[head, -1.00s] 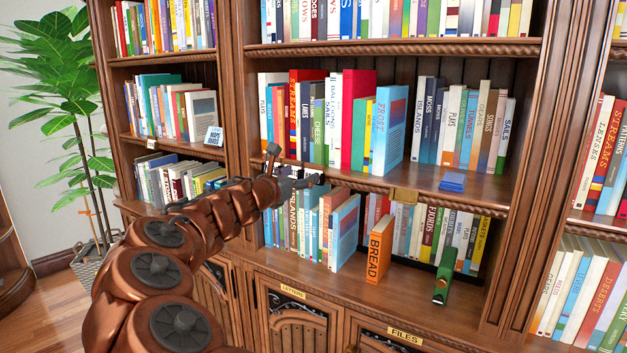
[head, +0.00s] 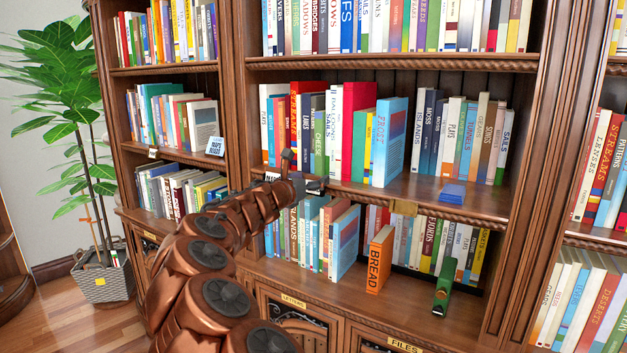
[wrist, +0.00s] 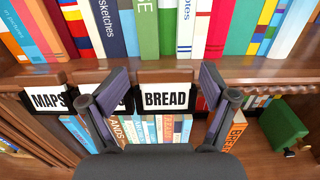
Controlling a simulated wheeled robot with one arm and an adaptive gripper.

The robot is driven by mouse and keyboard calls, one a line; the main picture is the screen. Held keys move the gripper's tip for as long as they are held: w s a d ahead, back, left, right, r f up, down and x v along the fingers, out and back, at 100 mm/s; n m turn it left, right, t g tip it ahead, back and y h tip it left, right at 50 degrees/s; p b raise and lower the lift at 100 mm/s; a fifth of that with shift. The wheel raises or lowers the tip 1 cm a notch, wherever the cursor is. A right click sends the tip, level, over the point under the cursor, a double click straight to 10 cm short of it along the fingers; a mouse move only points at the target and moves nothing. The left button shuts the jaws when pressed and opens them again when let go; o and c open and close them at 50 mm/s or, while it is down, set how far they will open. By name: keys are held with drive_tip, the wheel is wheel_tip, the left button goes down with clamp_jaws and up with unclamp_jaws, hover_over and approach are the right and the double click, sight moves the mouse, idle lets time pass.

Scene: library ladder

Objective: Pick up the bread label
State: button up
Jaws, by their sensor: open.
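The bread label (wrist: 165,98) is a white card with black "BREAD" lettering in a dark holder on the front edge of a shelf. In the wrist view it sits between the two fingers of my open gripper (wrist: 162,80), with a gap on each side. The left finger partly covers the neighbouring label (wrist: 88,88). In the head view my gripper (head: 308,186) is at the middle shelf's front edge, and I cannot make out the bread label there.
A MAPS label (wrist: 47,100) is further left. An orange BREAD book (head: 380,260) and a green object (head: 443,295) stand on the lower shelf. A blue object (head: 452,193) lies on the middle shelf. Books fill the shelves behind the label.

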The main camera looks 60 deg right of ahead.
drive_tip(key=shift+s+d+f, duration=0.1)
drive_tip(key=shift+s+d, duration=0.25)
drive_tip(key=shift+d, duration=0.3)
drive_tip(key=shift+o, duration=0.7)
drive_tip(key=c, duration=0.9)
